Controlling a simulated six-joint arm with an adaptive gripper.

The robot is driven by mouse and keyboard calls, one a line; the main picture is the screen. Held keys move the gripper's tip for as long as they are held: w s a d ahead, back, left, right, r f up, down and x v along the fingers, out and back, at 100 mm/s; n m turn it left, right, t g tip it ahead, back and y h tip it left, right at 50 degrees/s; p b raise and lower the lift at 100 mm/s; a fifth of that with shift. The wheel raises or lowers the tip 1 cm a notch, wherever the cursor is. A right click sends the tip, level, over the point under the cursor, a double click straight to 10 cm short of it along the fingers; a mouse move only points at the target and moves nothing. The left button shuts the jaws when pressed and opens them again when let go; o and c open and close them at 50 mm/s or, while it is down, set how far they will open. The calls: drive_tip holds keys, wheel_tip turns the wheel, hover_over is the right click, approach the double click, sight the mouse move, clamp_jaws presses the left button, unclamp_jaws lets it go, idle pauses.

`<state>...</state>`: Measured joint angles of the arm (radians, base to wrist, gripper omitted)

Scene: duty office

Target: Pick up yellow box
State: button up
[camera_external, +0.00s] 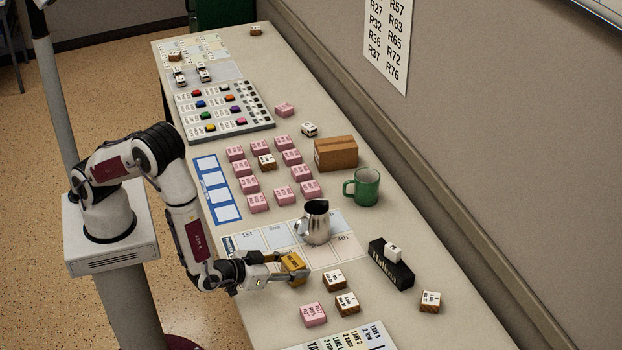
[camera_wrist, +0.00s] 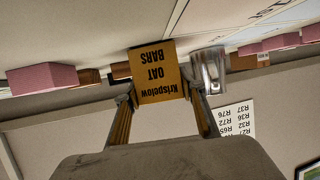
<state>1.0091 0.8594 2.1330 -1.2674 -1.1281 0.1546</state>
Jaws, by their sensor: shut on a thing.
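The yellow box (camera_external: 292,267) is a small yellow-orange carton. In the wrist view the yellow box (camera_wrist: 156,74) reads "Krispelow OAT BARS", upside down in the picture. My gripper (camera_external: 286,267) is shut on it, with a finger on each side in the wrist view (camera_wrist: 160,98). The box is at the near edge of the numbered card, close to the table surface. I cannot tell whether it touches the table.
A metal pitcher (camera_external: 316,224) stands on the numbered card just behind the box. White-and-brown blocks (camera_external: 334,280) and a pink block (camera_external: 313,314) lie close by at the front right. A black holder (camera_external: 391,266) and green mug (camera_external: 364,187) stand further right.

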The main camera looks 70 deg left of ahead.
sight(293, 261)
drive_tip(key=shift+r, duration=4.9)
